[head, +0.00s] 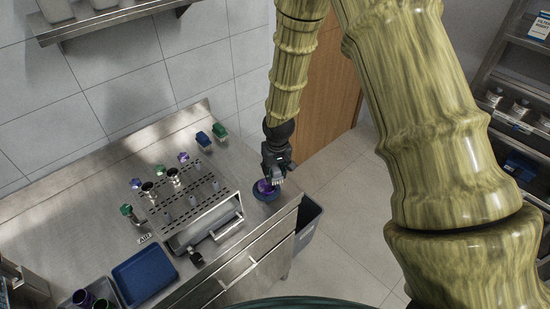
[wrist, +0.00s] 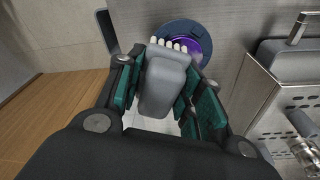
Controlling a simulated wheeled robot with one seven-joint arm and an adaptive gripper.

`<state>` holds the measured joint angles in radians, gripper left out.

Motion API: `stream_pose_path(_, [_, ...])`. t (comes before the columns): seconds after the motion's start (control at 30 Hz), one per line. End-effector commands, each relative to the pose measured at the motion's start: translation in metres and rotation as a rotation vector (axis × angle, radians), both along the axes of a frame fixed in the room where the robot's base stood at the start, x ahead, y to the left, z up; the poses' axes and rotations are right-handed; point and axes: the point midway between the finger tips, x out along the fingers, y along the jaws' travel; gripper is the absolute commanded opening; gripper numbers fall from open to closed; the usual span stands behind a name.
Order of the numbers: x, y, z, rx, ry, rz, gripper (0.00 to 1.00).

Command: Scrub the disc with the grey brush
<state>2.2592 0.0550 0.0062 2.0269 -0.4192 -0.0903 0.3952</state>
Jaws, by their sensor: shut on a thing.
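My gripper (head: 276,172) is over the right end of the steel counter. In the wrist view my gripper (wrist: 158,95) is shut on the grey brush (wrist: 165,82), its jaws on either side of the grey body. The brush's pale bristles (wrist: 168,44) point toward the disc and overlap its purple face. The disc (wrist: 190,36) is purple with a dark blue rim; in the head view the blue rim (head: 262,195) shows below my gripper. I cannot tell whether the bristles touch the disc.
A perforated steel rack (head: 190,195) with several upright pieces stands left of the disc. A blue tray (head: 145,275) lies at the front left. Blue (head: 203,138) and green (head: 219,130) blocks sit at the back. The counter's right edge is close to the disc, with a grey bin (head: 308,215) beside it.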

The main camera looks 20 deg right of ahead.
Motion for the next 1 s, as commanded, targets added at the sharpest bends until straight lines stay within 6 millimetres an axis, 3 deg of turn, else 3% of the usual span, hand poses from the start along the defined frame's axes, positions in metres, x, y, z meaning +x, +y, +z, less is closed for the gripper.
stream_pose_path(0.43, [0.001,0.001,0.043,0.001,-0.001,0.001,0.06])
stream_pose_path(1.0, [0.001,0.001,0.046,0.000,-0.001,0.001,0.06])
